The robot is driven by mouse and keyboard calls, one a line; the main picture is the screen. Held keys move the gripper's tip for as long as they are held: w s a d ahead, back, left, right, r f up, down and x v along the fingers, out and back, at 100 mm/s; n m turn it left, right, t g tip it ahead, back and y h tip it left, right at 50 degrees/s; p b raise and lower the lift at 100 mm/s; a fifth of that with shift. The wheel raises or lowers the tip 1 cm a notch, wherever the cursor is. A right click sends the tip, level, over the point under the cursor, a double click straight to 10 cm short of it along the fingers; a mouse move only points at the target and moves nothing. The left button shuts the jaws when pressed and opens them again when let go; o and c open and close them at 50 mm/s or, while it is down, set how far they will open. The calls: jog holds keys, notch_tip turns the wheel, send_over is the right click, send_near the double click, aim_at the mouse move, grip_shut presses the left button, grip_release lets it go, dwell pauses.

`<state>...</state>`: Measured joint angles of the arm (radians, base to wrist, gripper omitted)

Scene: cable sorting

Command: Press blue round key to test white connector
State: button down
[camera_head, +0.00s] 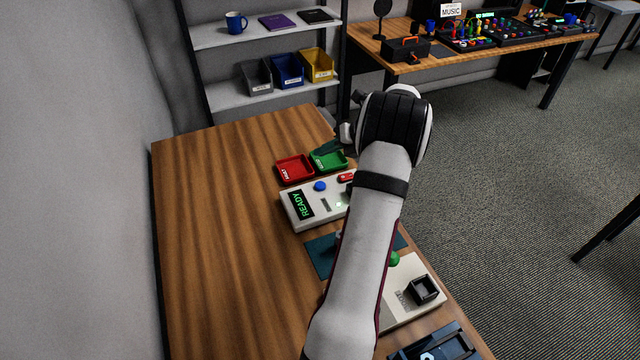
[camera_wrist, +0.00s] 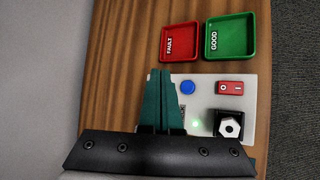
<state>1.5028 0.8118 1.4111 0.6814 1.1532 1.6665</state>
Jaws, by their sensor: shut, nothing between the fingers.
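The pale tester box (camera_head: 297,219) stands on the wooden table, and its screen (camera_head: 302,205) reads READY. Its blue round key (camera_head: 320,186) is near the far edge; it also shows in the wrist view (camera_wrist: 187,87), just right of my fingertips. A white hexagonal piece (camera_wrist: 231,129), which looks like the white connector, sits in the box's black socket (camera_wrist: 222,115). In the head view my arm hides that part. My gripper (camera_wrist: 160,72) is shut and empty, its dark green fingers apart from the key in the picture. Its height above the box is unclear.
A red FAULT tray (camera_wrist: 165,57) and a green GOOD tray (camera_wrist: 212,56) lie beyond the box. A red switch (camera_wrist: 231,87) is right of the key, and a green light (camera_wrist: 196,124) glows. A blue mat (camera_head: 320,258) lies nearer. The table's left side is clear.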

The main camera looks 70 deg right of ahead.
aim_at(324, 187)
jog(key=shift+f, duration=4.4)
jog(key=shift+f, duration=0.4)
jog(key=shift+f, duration=0.45)
jog(key=shift+a+r, duration=0.1)
jog(key=shift+r, duration=0.75)
jog(key=shift+r, duration=2.5)
